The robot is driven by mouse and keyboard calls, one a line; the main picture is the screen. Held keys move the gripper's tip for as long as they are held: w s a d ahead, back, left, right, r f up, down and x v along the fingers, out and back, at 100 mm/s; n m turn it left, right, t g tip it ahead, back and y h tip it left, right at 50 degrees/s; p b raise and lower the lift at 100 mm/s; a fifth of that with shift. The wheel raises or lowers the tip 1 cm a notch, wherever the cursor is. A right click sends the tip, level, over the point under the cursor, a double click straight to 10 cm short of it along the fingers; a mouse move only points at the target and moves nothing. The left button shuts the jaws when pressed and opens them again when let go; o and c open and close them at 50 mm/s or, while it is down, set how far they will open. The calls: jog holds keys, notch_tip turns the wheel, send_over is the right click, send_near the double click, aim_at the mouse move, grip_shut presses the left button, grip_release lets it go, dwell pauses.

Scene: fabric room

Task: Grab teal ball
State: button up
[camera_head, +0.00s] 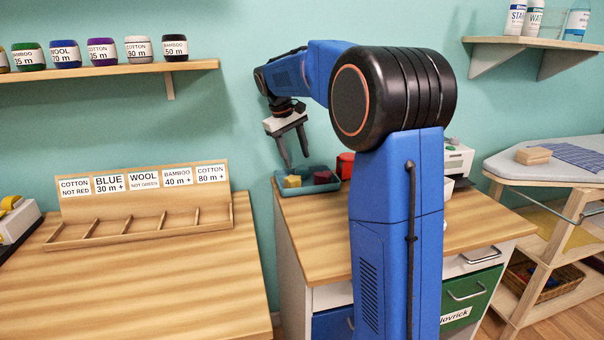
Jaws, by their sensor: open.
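I see no teal ball in the head view; my arm hides part of the middle table. My gripper (297,161) is open and points down at the back left of that table. Its fingers are above or just behind a teal tray (283,185); the exact gap is hard to tell. The tray holds a yellow block (292,181) and a dark red block (322,177). Nothing shows between the fingers.
A red object (345,165) stands beside the tray, partly behind my arm. A labelled wooden rack (140,232) with empty slots is on the left table (150,290). Several labelled yarn balls sit on the wall shelf (110,71). An ironing board (550,165) is at right.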

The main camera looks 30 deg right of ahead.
aim_at(300, 166)
jog(key=x, duration=0.5)
jog(key=shift+d, duration=0.15)
jog(key=c, duration=0.8)
